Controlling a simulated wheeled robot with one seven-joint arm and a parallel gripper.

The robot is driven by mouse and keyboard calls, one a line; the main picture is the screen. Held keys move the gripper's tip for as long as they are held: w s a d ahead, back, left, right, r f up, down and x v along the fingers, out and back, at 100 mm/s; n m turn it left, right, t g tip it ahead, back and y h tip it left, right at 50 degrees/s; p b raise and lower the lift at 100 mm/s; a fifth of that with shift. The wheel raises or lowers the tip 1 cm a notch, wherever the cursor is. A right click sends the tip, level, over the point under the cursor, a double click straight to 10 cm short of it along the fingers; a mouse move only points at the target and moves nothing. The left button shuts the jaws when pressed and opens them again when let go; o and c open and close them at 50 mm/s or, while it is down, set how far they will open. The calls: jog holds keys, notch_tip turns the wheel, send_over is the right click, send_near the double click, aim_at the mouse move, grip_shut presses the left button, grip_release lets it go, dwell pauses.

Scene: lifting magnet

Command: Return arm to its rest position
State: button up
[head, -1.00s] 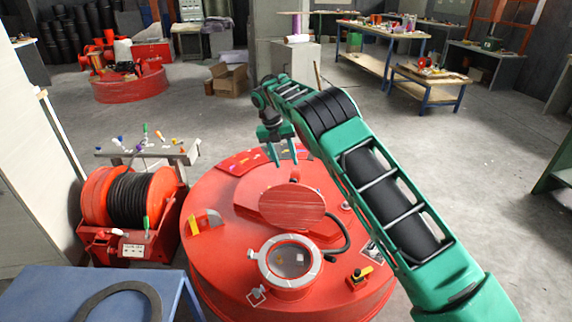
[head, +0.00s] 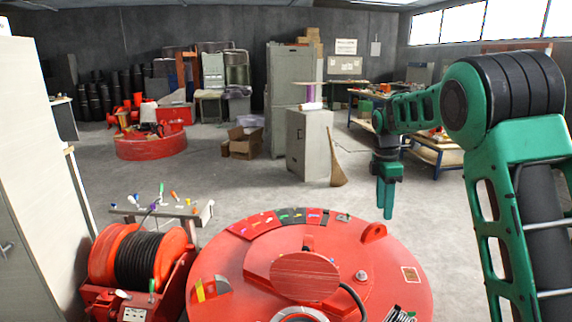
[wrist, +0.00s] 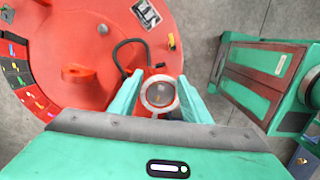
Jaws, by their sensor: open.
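My green gripper (head: 385,198) hangs from my raised green arm at the right of the head view, fingers pointing down. It appears to the right of and above the red lifting magnet (head: 240,262), apart from it. In the wrist view my gripper (wrist: 162,100) has its two fingers spread with nothing held between them. The magnet (wrist: 110,30) lies below, its round glass port (wrist: 159,94) seen between the fingers. In the head view the magnet's lower edge is cut off by the frame.
A red cable reel (head: 140,258) stands left of the magnet, with a small bench (head: 160,212) of coloured tools behind it. A grey cabinet (head: 308,145), a broom (head: 337,170) and workbenches (head: 430,152) stand farther back. Open floor (head: 230,190) lies behind the magnet.

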jog(key=s+d+r+m, duration=0.1)
jog(key=s+d+m, duration=0.3)
jog(key=s, duration=0.4)
jog(key=s+d+r+m+y, duration=0.1)
jog(key=s+d+r+m, duration=0.15)
jog(key=s+m, duration=0.4)
jog(key=s+d+r+m, duration=0.1)
jog(key=s+d+m, duration=0.3)
jog(key=s, duration=0.5)
jog(key=s+f+m, duration=0.3)
jog(key=s+m, duration=0.2)
jog(key=s, duration=0.6)
jog(key=s+f+m, duration=0.3)
jog(key=s+m, duration=0.1)
jog(key=s, duration=0.7)
jog(key=shift+s+d+f+m, duration=0.2)
jog(key=shift+s+d+m, duration=0.15)
jog(key=shift+s, duration=0.05)
jog(key=shift+w+f, duration=0.25)
jog(key=shift+w, duration=0.4)
